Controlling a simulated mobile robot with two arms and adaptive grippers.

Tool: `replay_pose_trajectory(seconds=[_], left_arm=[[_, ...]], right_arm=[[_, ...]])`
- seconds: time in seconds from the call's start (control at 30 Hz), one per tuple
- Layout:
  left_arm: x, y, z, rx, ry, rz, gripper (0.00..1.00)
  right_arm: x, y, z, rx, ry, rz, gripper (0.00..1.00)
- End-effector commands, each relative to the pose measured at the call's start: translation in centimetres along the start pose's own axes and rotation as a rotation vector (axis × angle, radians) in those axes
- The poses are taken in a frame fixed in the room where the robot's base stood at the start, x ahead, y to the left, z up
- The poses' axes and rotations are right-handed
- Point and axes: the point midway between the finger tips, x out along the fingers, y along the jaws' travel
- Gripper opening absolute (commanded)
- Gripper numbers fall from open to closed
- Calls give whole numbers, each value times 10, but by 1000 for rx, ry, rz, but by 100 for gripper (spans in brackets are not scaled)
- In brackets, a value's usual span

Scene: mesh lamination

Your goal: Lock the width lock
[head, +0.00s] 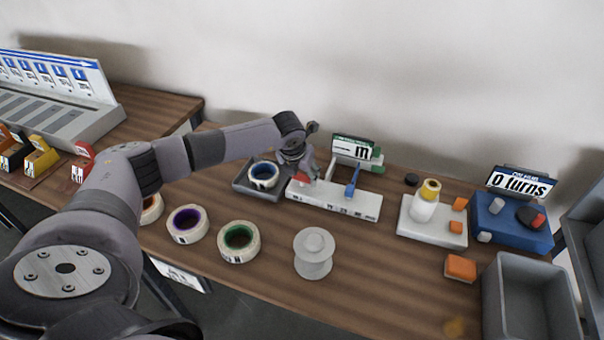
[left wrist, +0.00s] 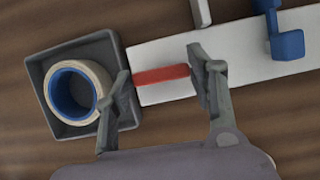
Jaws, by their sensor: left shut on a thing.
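A white fixture (head: 340,202) lies on the wooden table, with a small sign (head: 356,150) behind it. A red lever (head: 302,180) is at its left end and a blue lever (head: 352,182) stands further right. My left gripper (head: 303,168) is over the left end of the fixture. In the left wrist view my left gripper (left wrist: 166,78) has one finger at each end of the red lever (left wrist: 162,75), which it holds lengthwise. The blue lever (left wrist: 287,42) also shows there, clear of the fingers. My right gripper is in neither view.
A grey tray (left wrist: 68,130) with a blue-cored tape roll (left wrist: 70,90) sits close beside my left finger. Tape rolls (head: 240,241) and a white spool (head: 313,252) stand in front. A white bottle (head: 424,207) and blue box (head: 508,228) are at right.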

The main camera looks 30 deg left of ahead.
Motion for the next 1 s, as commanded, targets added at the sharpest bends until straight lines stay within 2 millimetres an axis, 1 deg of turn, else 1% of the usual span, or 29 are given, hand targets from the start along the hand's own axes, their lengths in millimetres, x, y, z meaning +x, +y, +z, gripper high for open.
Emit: replay_pose_trajectory(seconds=[0.27,0.6,1.0], left_arm=[[3,2,0,136,-3,-57,24],[4,3,1,422,-5,-176,24],[3,5,3,772,-6,-322,24]], right_arm=[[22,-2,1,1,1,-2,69],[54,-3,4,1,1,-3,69],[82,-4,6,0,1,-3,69]])
